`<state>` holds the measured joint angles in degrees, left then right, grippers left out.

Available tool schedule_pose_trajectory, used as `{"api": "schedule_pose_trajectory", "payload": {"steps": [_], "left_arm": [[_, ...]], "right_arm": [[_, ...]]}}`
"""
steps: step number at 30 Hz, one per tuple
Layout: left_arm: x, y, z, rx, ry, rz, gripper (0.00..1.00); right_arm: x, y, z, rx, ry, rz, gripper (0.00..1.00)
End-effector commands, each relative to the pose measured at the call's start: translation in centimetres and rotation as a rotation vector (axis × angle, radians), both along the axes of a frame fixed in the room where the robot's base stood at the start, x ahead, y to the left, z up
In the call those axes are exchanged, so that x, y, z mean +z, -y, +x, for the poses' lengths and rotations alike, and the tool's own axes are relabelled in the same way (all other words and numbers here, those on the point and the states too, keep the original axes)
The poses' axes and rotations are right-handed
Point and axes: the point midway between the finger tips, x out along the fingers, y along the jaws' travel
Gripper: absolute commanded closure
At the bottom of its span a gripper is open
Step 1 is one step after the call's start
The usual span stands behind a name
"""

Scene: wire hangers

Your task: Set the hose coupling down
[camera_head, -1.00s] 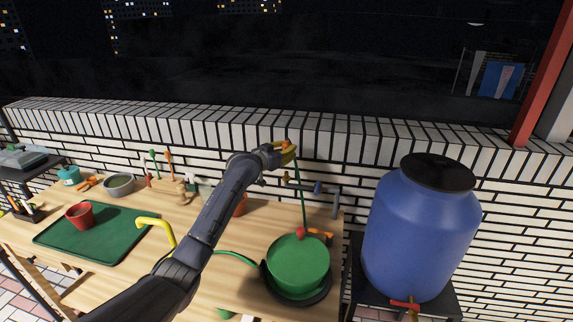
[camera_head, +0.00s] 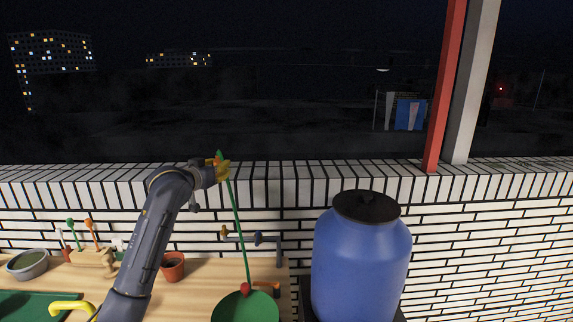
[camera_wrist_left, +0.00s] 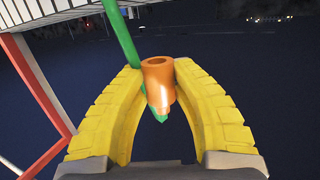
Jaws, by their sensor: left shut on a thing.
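My left gripper (camera_head: 221,170) is shut on the orange hose coupling (camera_wrist_left: 159,75), held high in front of the top of the brick wall, well above the bench. The wrist view shows the coupling between the yellow fingers (camera_wrist_left: 160,108). The green hose (camera_head: 237,225) runs beside it and down from the gripper, fairly straight, to the round green reel (camera_head: 243,308) on the bench, which the frame cuts off below. My right gripper is not in view.
The wooden bench (camera_head: 205,285) holds a red pot (camera_head: 172,268), a grey bowl (camera_head: 27,264) and a wooden tool block (camera_head: 92,260). A yellow handle (camera_head: 67,308) is at lower left. A blue barrel (camera_head: 361,262) stands right.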

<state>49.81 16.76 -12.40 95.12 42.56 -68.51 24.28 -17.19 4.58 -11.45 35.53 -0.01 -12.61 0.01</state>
Motion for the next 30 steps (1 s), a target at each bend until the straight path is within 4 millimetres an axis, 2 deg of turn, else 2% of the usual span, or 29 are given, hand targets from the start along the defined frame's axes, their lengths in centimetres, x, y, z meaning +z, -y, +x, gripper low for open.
{"api": "schedule_pose_trajectory", "payload": {"steps": [1, 5, 10, 21, 27, 30], "left_arm": [[0.0, 0.9, -1.4, 0.006, 0.007, -0.003, 1.0], [-1.2, 2.3, -4.9, 0.037, 0.004, -0.005, 1.0], [-3.8, 3.4, -10.2, 0.086, 0.001, -0.007, 1.0], [-10.0, 3.2, -20.7, 0.195, -0.003, -0.003, 1.0], [-13.4, 2.9, -24.9, 0.23, -0.004, -0.001, 1.0], [-15.1, 2.9, -26.4, 0.236, -0.004, 0.0, 1.0]], "right_arm": [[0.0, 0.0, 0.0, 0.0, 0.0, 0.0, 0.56], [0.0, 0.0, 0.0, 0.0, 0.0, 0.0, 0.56], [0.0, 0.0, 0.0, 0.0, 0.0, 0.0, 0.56], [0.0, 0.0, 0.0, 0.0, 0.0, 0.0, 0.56], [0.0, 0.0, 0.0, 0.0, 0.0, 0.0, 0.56], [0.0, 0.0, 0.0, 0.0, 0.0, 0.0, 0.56]]}}
